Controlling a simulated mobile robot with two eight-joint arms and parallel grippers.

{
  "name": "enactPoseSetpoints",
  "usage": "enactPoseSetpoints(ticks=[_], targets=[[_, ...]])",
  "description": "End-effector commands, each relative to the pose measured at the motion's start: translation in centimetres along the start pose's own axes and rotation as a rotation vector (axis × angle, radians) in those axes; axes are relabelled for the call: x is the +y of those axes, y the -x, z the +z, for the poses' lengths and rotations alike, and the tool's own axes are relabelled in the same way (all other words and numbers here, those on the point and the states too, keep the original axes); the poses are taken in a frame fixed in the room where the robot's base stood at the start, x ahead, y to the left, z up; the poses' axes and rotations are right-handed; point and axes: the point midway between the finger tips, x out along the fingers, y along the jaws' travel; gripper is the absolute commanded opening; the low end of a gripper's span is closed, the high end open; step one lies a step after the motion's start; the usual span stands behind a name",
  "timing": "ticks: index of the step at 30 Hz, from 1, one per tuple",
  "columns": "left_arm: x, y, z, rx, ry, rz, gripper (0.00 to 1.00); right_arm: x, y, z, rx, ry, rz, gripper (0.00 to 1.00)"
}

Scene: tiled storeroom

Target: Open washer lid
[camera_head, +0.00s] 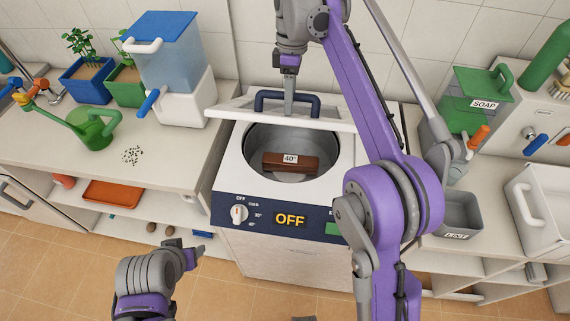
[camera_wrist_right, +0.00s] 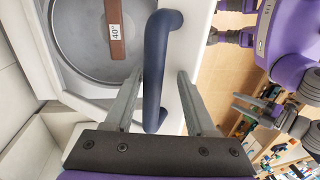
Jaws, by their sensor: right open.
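The washer (camera_head: 228,190) is a white top-loader with a navy front panel reading OFF. Its white lid (camera_head: 235,108) is raised at the back, and the round metal drum (camera_head: 250,140) lies uncovered. A brown bar marked 40° (camera_head: 290,165) crosses the drum. The navy lid handle (camera_head: 262,100) is also in the right wrist view (camera_wrist_right: 155,70). My right gripper (camera_head: 289,110) is open at the handle, with the bar of the handle between its fingers (camera_wrist_right: 160,100). My left gripper (camera_head: 200,249) is away from the washer, low at the left; its fingers look apart in the wrist view (camera_wrist_right: 250,107).
The left counter (camera_head: 60,155) holds a green watering can (camera_head: 92,128), planters (camera_head: 85,82) and a water dispenser (camera_head: 170,60). On the right are a green soap dispenser (camera_head: 480,85), a grey bin (camera_head: 460,215) and a white container (camera_head: 540,200). Tiled floor is clear at front left.

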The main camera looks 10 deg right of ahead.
Motion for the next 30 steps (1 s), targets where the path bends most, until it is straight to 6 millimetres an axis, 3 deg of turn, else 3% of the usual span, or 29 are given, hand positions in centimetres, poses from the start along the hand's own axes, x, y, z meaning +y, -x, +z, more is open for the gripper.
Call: enactPoseSetpoints(ticks=[1, 12, 24, 30], targets=[[0.0, -1.3, 1.4, -0.012, 0.000, 0.000, 0.57, -0.6, -1.7, 0.1, -0.002, 0.001, -0.007, 0.56], [0.0, -6.5, 6.0, -0.043, 0.000, 0.000, 0.57, -3.3, -7.0, 0.0, -0.001, 0.002, 0.022, 0.56], [0.0, -12.0, 9.5, -0.064, 0.000, 0.000, 0.57, -5.0, -12.7, 0.0, -0.001, 0.003, 0.184, 0.56], [0.0, -13.7, 10.4, -0.070, 0.000, 0.000, 0.57, -5.4, -14.4, 0.0, 0.000, 0.002, 0.240, 0.56]])
